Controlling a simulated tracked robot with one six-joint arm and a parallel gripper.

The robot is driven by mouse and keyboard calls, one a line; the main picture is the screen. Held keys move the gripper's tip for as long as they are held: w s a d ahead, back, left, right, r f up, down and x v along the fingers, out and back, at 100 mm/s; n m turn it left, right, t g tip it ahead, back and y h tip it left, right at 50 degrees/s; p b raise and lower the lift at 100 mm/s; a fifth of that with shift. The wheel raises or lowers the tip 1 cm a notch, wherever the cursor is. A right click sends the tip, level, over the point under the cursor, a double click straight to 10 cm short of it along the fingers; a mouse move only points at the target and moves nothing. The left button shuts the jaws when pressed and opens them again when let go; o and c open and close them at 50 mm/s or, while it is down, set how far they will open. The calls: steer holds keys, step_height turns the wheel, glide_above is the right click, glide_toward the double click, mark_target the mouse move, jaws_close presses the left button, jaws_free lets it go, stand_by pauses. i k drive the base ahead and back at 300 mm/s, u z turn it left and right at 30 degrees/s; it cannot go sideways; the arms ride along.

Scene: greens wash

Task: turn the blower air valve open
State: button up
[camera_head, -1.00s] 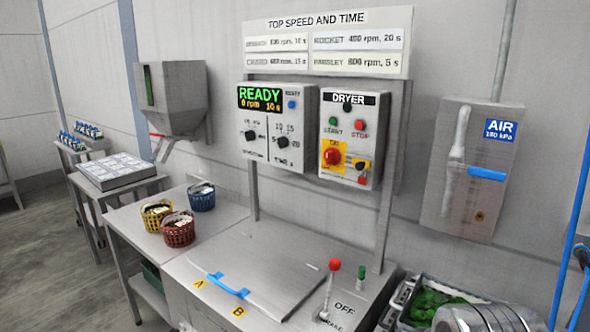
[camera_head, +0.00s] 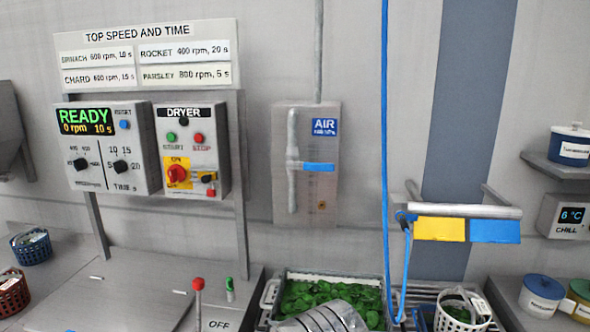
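The blower air valve is on a grey metal panel (camera_head: 303,205) on the wall, right of the dryer box, under a blue AIR label (camera_head: 324,127). Its blue lever handle (camera_head: 318,167) points sideways to the right, crosswise to the upright grey pipe (camera_head: 292,160). Nothing covers the handle.
A crate of green leaves (camera_head: 290,293) stands below the valve panel. A blue hose (camera_head: 385,190) hangs right of it. A rail with yellow and blue cloths (camera_head: 440,229) juts out further right. A red-knobbed lever (camera_head: 198,285) stands at lower left.

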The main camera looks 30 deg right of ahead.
mark_target(289, 165)
steer(key=u, duration=0.6)
steer(key=k, duration=0.4)
steer(key=u, duration=0.85)
